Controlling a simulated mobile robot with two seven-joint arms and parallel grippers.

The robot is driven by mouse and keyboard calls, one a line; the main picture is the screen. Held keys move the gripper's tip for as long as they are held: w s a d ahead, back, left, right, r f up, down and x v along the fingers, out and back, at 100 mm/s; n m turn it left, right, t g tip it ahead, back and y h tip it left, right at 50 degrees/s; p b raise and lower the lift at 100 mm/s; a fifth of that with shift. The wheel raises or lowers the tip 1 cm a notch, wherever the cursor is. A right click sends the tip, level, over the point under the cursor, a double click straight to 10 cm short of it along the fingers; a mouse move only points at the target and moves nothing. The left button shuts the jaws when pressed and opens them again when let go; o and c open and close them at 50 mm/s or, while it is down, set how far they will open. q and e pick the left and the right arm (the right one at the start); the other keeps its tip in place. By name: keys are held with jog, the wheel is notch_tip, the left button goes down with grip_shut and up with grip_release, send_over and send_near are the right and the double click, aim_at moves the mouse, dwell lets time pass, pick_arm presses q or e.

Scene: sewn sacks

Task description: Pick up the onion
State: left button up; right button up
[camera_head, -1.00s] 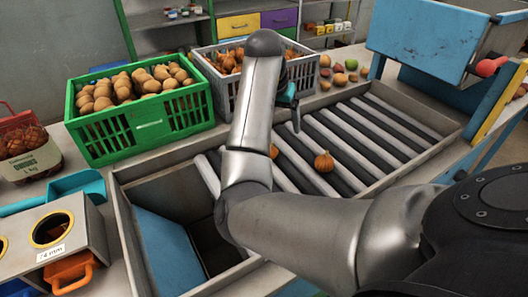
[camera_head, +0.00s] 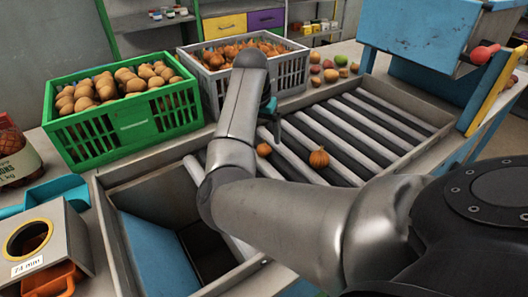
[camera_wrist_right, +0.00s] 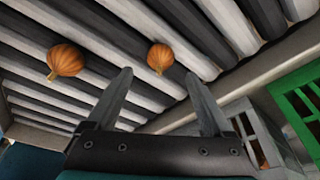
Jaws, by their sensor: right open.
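Two orange-brown onions lie apart on the roller bed. The smaller onion (camera_head: 264,150) is at the left, close to my right gripper (camera_head: 273,122); the larger onion (camera_head: 319,158) is to its right. In the right wrist view the smaller onion (camera_wrist_right: 160,57) shows between the lines of the two fingertips (camera_wrist_right: 160,82), beyond them. The larger onion (camera_wrist_right: 65,60) is outside the left finger there. My right gripper is open and empty, above the rollers, its fingers partly hidden by my arm in the head view. My left gripper is not in view.
A grey crate (camera_head: 213,88) of onions and a green crate (camera_head: 125,128) of potatoes stand behind the roller bed (camera_head: 350,125). Its raised metal rim surrounds the rollers. A blue hopper (camera_head: 420,30) stands at the right. Loose produce lies at the back.

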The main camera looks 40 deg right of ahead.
aim_at(263, 145)
jog(key=x, duration=0.1)
jog(key=b+x, duration=0.1)
jog(key=x, duration=0.2)
jog(key=shift+s+a+f, duration=0.15)
jog(key=shift+a+f, duration=0.2)
jog(key=shift+d+f, duration=0.15)
jog(key=shift+f, duration=0.2)
grip_shut()
jog(key=shift+r, duration=0.1)
